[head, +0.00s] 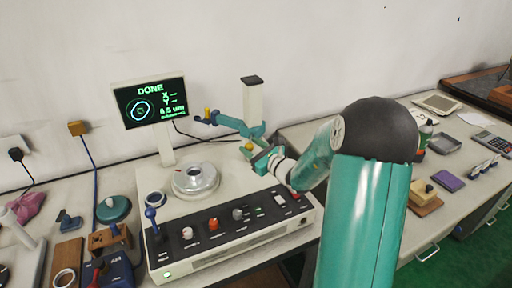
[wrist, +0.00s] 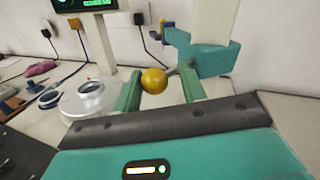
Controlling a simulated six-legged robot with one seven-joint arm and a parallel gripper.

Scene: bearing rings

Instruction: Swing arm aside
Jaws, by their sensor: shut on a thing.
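The teal swing arm (head: 230,122) is mounted on a white column (head: 253,103) and reaches left, with a blue and yellow tip (head: 207,115). Its yellow ball knob (head: 249,146) hangs low near the column. My gripper (head: 258,155) is at this knob, in front of the column. In the wrist view the yellow knob (wrist: 154,81) is between my two teal fingers (wrist: 160,90), and the gripper is shut on it. The swing arm's teal block (wrist: 205,57) is just behind. The round metal turntable (head: 195,180) stands below left, clear of the tip.
The screen (head: 150,102) reads DONE. The machine's front panel (head: 232,225) carries knobs and a blue-balled lever (head: 151,214). The wall is close behind the column. Small items crowd both side benches.

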